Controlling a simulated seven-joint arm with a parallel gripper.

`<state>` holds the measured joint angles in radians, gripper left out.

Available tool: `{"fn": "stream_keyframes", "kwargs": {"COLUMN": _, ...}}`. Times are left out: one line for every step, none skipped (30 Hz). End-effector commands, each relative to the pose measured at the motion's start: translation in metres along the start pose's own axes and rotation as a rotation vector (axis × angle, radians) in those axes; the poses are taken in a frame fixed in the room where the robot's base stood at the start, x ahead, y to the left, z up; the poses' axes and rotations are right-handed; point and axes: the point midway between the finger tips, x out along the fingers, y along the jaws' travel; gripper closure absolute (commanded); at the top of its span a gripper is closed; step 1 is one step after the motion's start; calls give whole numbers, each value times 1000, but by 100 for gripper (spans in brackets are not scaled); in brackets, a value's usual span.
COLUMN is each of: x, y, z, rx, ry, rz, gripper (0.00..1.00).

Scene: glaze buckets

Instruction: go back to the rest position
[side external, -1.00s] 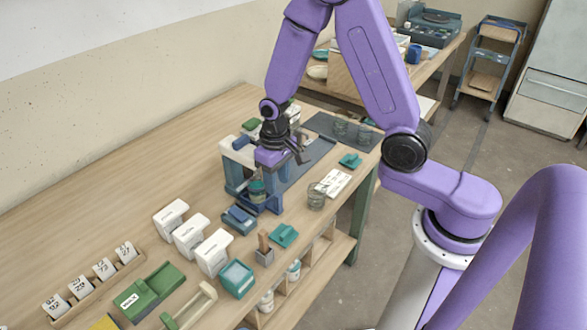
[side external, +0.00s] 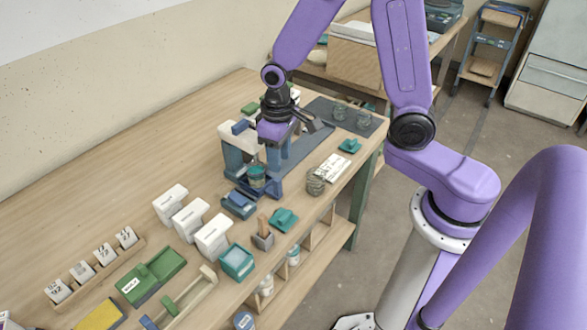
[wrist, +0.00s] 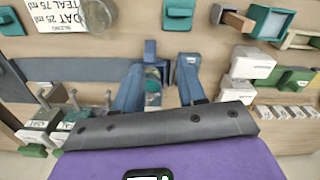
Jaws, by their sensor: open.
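A glass jar (side external: 316,182) and a printed card (side external: 333,168) lie right of the stand. White containers (side external: 190,220), a green box (side external: 150,278) and a rack of labelled blocks (side external: 95,268) are nearer the front.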

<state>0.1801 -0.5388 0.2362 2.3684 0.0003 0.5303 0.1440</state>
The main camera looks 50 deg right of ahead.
Motion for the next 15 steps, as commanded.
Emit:
{"fn": "stream_keyframes", "kwargs": {"x": -6, "y": -4, "z": 6, "rx": -40, "ry": 4, "rz": -1, "gripper": 60}}
{"fn": "stream_keyframes", "kwargs": {"x": -9, "y": -6, "z": 10, "rx": -64, "ry": 4, "rz": -1, "gripper": 60}}
{"fn": "stream_keyframes", "kwargs": {"x": -13, "y": -9, "z": 14, "rx": -95, "ry": 6, "rz": -2, "gripper": 60}}
{"fn": "stream_keyframes", "kwargs": {"x": -16, "y": -11, "z": 19, "rx": -119, "ry": 6, "rz": -2, "gripper": 60}}
{"fn": "stream_keyframes", "kwargs": {"x": -19, "y": -13, "z": 23, "rx": -143, "ry": 7, "rz": -2, "gripper": 60}}
{"fn": "stream_keyframes", "kwargs": {"x": -23, "y": -16, "z": 28, "rx": -175, "ry": 8, "rz": -3, "gripper": 60}}
{"fn": "stream_keyframes", "kwargs": {"x": -26, "y": -18, "z": 33, "rx": -199, "ry": 8, "rz": -3, "gripper": 60}}
{"fn": "stream_keyframes", "kwargs": {"x": -29, "y": -19, "z": 38, "rx": -222, "ry": 9, "rz": -4, "gripper": 60}}
{"fn": "stream_keyframes", "kwargs": {"x": -32, "y": -22, "z": 44, "rx": -254, "ry": 9, "rz": -4, "gripper": 60}}
{"fn": "stream_keyframes", "kwargs": {"x": -35, "y": -23, "z": 49, "rx": -277, "ry": 10, "rz": -4, "gripper": 60}}
{"fn": "stream_keyframes", "kwargs": {"x": -38, "y": -24, "z": 54, "rx": -300, "ry": 11, "rz": -5, "gripper": 60}}
{"fn": "stream_keyframes", "kwargs": {"x": -42, "y": -26, "z": 61, "rx": -333, "ry": 12, "rz": -5, "gripper": 60}}
{"fn": "stream_keyframes", "kwargs": {"x": -44, "y": -28, "z": 66, "rx": -356, "ry": 12, "rz": -6, "gripper": 60}}
{"fn": "stream_keyframes", "kwargs": {"x": -47, "y": -29, "z": 72, "rx": -380, "ry": 14, "rz": -7, "gripper": 60}}
{"fn": "stream_keyframes", "kwargs": {"x": -50, "y": -30, "z": 80, "rx": -412, "ry": 13, "rz": -7, "gripper": 60}}
